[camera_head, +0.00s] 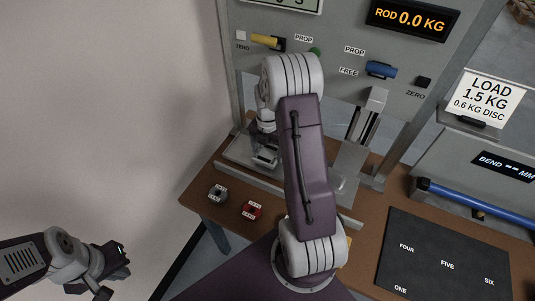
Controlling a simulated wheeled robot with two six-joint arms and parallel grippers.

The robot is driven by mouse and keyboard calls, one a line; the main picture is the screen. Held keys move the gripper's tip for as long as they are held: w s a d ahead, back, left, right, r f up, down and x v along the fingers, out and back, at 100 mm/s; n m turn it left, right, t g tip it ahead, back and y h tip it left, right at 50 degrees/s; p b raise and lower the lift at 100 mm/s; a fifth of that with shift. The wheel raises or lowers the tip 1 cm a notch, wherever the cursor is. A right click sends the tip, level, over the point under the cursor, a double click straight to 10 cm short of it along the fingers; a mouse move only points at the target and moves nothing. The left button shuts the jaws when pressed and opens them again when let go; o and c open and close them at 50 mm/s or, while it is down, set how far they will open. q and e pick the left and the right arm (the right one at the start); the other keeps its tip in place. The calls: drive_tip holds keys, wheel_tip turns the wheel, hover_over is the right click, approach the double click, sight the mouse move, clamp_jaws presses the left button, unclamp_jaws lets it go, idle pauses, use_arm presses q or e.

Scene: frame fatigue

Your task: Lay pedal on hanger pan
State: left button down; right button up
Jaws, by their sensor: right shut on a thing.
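My right arm reaches up the middle of the view, and its gripper (266,155) is low over a grey metal tray or pan (235,152) at the back left of the bench. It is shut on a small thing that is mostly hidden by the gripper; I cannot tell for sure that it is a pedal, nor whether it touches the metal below.
The brown bench (380,200) carries an upright grey panel (340,25) with yellow, green and blue controls. A metal post (362,125) stands right of my arm. A dark numbered mat (430,265) and a blue bar (475,202) are at right. My right arm hides the bench's middle.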

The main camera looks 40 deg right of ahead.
wheel_tip(320, 180, down, 2)
drive_tip(key=shift+f, duration=0.15)
drive_tip(key=shift+f, duration=0.15)
drive_tip(key=o, duration=1.7)
